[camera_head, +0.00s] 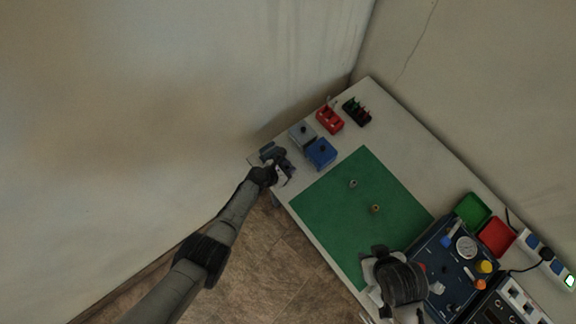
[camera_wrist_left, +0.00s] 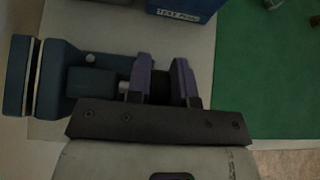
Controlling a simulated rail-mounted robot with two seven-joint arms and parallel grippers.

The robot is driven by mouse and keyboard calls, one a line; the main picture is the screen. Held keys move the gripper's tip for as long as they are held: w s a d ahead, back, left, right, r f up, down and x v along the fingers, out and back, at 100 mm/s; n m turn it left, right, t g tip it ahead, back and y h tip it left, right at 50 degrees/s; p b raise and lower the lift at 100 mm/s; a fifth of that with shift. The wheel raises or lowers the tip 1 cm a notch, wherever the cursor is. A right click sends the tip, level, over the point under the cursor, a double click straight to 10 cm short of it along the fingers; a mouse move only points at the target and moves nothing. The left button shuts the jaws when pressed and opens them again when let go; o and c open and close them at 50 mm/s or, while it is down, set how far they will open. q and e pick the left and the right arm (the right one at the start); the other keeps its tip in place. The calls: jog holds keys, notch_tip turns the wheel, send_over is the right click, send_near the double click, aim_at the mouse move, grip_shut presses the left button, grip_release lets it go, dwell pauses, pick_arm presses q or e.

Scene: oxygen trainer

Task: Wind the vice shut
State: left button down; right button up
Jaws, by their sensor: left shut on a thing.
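The blue-grey vice (camera_head: 267,149) sits at the table's left corner in the head view. It also shows at the left of the left wrist view (camera_wrist_left: 62,75), with a short metal screw pointing right. My left gripper (camera_head: 283,170) is at its near side. In the left wrist view, the purple fingers of my left gripper (camera_wrist_left: 163,82) are shut on the vice's dark handle (camera_wrist_left: 160,88) at the screw's end. Part of the handle is hidden by the gripper. My right gripper (camera_head: 372,288) is over the mat's near right corner, and its fingers are too unclear to read.
A grey box (camera_head: 302,133) and a blue box (camera_head: 321,153) stand close to the vice. Red (camera_head: 330,119) and black (camera_head: 357,112) holders are behind them. The green mat (camera_head: 335,215) holds two small parts. A blue instrument panel (camera_head: 451,260) stands at right.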

pick_arm(q)
jog(key=shift+d, duration=0.1)
jog(key=c, duration=1.3)
grip_release()
jog(key=shift+s, duration=0.15)
jog(key=shift+r, duration=0.1)
jog(key=shift+s+a+r+p, duration=0.1)
jog(key=shift+a+r+p, duration=0.05)
jog(key=shift+a+p, duration=0.15)
jog(key=shift+p+v, duration=3.65)
jog(key=shift+v, duration=2.9)
jog(key=shift+d, duration=0.1)
